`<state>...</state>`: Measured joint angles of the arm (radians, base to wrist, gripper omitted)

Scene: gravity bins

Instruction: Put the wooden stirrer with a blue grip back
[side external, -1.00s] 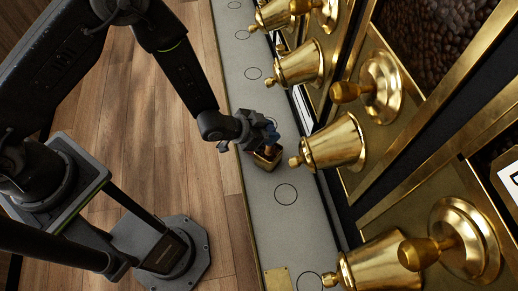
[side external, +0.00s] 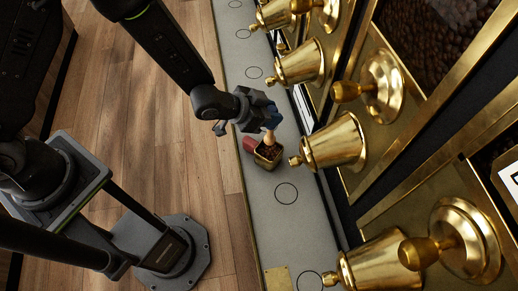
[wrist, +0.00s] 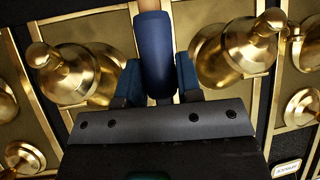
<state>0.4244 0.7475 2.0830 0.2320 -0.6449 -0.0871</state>
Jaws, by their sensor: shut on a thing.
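My gripper (side external: 262,112) is shut on the blue grip of the stirrer (side external: 271,122). In the wrist view the stirrer's blue grip (wrist: 154,48) stands between the two blue fingers of my gripper (wrist: 158,82). The pale wooden lower part of the stirrer points down to a small square gold-rimmed cup (side external: 273,161) with dark beans in it. I cannot tell whether the stirrer's tip is inside the cup or just above it.
A red object (side external: 249,144) lies beside the cup. The grey counter (side external: 265,218) has drawn circles and free room below the cup. Gold bell-shaped spouts (side external: 336,143) and knobs (side external: 382,86) of the bins stick out close on the right.

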